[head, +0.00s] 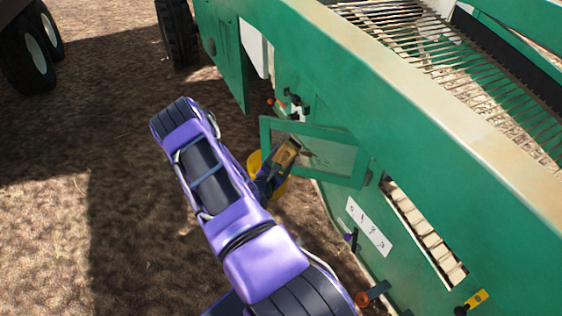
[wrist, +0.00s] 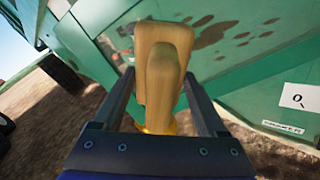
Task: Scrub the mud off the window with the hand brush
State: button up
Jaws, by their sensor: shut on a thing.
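The window (head: 335,157) is a pale pane in a green frame on the side of the green machine. In the wrist view the window (wrist: 228,62) carries several brown mud patches (wrist: 215,30). My gripper (head: 272,178) is in front of the window's left part. In the wrist view my gripper (wrist: 163,105) is shut on the wooden hand brush (wrist: 160,50), which points towards the pane. The brush (head: 286,153) also shows in the head view. Its bristles are hidden, and I cannot tell whether it touches the pane.
A white label panel (head: 368,226), small levers (head: 372,293) and a slatted opening (head: 425,232) lie right of the window. Bare soil (head: 120,230) is open at the left.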

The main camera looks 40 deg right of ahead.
aim_at(330, 164)
jog(key=shift+w+d, duration=0.2)
jog(key=shift+d, duration=0.35)
dwell(0.4)
jog(key=shift+s+d+r+p, duration=0.1)
jog(key=shift+s+d+p, duration=0.65)
jog(key=shift+s, duration=1.3)
jog(key=shift+s+d+p, duration=0.4)
jog(key=shift+s+d, duration=0.65)
jog(key=shift+s, duration=0.95)
jog(key=shift+s+d+r+p, duration=0.1)
jog(key=shift+s+d+p, duration=0.65)
jog(key=shift+s, duration=1.3)
jog(key=shift+s+d, duration=0.3)
jog(key=shift+c, duration=0.6)
jog(key=shift+s+d, duration=0.15)
jog(key=shift+s, duration=0.2)
jog(key=shift+c, duration=1.4)
jog(key=shift+s+d+p, duration=0.1)
jog(key=shift+s+p, duration=0.25)
jog(key=shift+s, duration=0.05)
grip_shut()
